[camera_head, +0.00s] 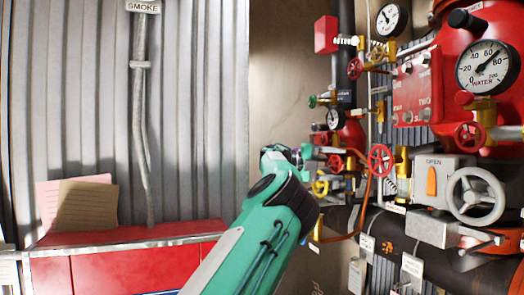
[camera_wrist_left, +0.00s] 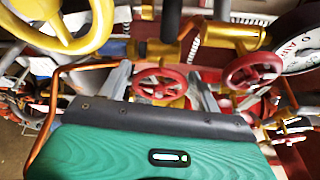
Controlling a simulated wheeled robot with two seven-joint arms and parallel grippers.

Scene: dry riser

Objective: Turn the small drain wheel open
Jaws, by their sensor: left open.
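Several small wheels show, and no readable label tells which one is the drain wheel. In the left wrist view, a small red wheel (camera_wrist_left: 160,86) on a brass valve sits between the two grey fingers of my left gripper (camera_wrist_left: 162,80). The fingers are open, one on each side of it; whether they touch it I cannot tell. A second red wheel (camera_wrist_left: 253,71) is right of the fingers. In the head view, my left gripper (camera_head: 318,154) is among the valves, partly hidden by its wrist, left of a red wheel (camera_head: 380,160). My right gripper is not in view.
A yellow wheel (camera_wrist_left: 62,24) is close at the upper left of the wrist view. A grey wheel (camera_head: 475,195) and gauges (camera_head: 487,67) stand at right. A red cabinet (camera_head: 130,265) is at left.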

